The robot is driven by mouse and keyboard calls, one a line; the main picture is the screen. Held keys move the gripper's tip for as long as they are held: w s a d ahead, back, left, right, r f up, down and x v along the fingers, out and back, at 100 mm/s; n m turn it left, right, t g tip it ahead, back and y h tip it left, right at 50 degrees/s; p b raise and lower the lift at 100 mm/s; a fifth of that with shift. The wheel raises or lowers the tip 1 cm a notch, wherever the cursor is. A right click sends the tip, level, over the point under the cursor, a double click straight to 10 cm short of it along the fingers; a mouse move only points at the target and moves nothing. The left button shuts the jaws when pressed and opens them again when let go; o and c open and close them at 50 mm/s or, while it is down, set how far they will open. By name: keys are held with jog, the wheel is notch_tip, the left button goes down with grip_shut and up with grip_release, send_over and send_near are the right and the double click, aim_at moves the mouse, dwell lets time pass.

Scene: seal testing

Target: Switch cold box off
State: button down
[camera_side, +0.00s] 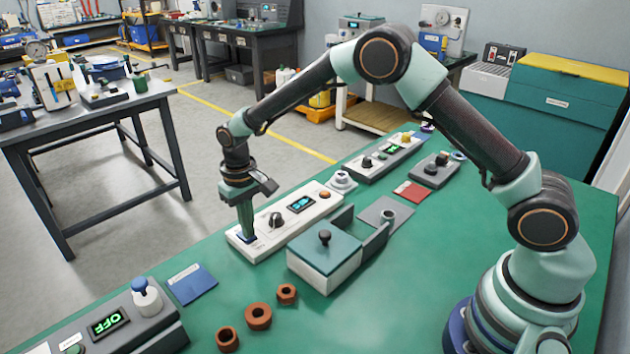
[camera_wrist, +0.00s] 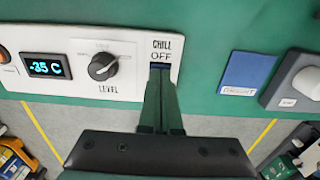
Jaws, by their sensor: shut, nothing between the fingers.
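The white chill control panel (camera_side: 284,222) lies on the green bench and also shows in the wrist view (camera_wrist: 75,47). Its display (camera_wrist: 48,68) reads -35 C. A black level knob (camera_wrist: 103,67) sits right of the display in the wrist view. A small blue switch (camera_wrist: 160,66) lies under the words "CHILL OFF". My gripper (camera_side: 246,236) points down, shut and empty, at the panel's near-left end. In the wrist view my fingertips (camera_wrist: 161,78) reach the switch and partly hide it. I cannot tell whether they press it.
A teal-lidded box (camera_side: 325,250) with a black lid knob stands right of the panel. Rust-coloured rings (camera_side: 258,316) and a blue card (camera_side: 192,283) lie nearer. A grey unit (camera_side: 118,318) with an "OFF" display stands at the near left.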

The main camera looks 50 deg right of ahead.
jog(key=shift+f, duration=0.2)
jog(key=shift+r, duration=3.55)
jog(key=s+d+r+t, duration=0.1)
jog(key=s+d+r, duration=0.3)
jog(key=r, duration=0.3)
jog(key=s+d+r+t, duration=0.2)
jog(key=s+d+r, duration=0.15)
jog(key=r, duration=0.25)
jog(key=s+d+t, duration=0.1)
jog(key=s+d, duration=0.1)
jog(key=s, duration=0.4)
jog(key=s+d+r+t, duration=0.1)
jog(key=s+d, duration=0.2)
jog(key=s, duration=0.4)
jog(key=shift+s+d+r+t, duration=0.15)
jog(key=shift+r+t, duration=0.15)
